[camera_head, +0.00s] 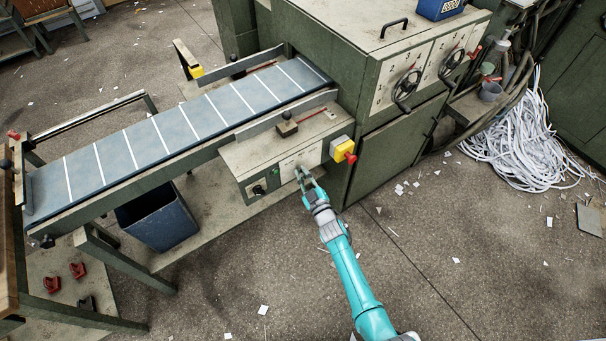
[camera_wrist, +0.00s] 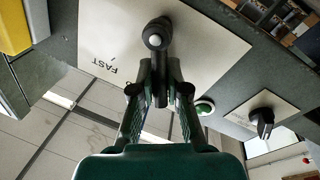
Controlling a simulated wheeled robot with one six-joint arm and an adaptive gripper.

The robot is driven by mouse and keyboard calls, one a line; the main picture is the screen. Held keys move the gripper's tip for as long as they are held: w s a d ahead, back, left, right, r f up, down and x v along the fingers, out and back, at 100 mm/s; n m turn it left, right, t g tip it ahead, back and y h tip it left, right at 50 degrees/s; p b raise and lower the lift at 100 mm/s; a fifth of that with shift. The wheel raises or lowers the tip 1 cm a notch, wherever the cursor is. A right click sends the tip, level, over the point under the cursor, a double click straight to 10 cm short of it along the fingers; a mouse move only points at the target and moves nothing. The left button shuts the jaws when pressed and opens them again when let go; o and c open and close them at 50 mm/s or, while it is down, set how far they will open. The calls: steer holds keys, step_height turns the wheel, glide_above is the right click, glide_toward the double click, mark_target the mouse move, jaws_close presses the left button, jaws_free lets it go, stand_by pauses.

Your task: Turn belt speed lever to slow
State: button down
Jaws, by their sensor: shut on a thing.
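The belt speed lever (camera_wrist: 155,35) is a dark lever with a round end, standing out from a pale plate (camera_wrist: 210,40) in the wrist view. The word FAST shows upside down on the plate, left of the lever; lettering behind the lever and fingers is mostly hidden. My gripper (camera_wrist: 160,72) has its two fingers closed in on the lever from both sides. In the head view my gripper (camera_head: 302,175) is at the front face of the control box (camera_head: 235,160), covering most of the lever.
A yellow box with a red button (camera_head: 344,150) is right of my gripper. A green button (camera_head: 276,171) and a black knob (camera_head: 258,189) are to its left. The belt (camera_head: 165,130) runs behind, with a blue bin (camera_head: 160,220) below. Open floor lies in front.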

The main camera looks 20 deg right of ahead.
steer(key=c, duration=1.2)
jaws_free()
steer(key=shift+o, duration=0.2)
steer(key=s+d+f, duration=0.1)
steer(key=s, duration=1)
steer(key=shift+s+d, duration=0.4)
steer(key=shift+f, duration=0.1)
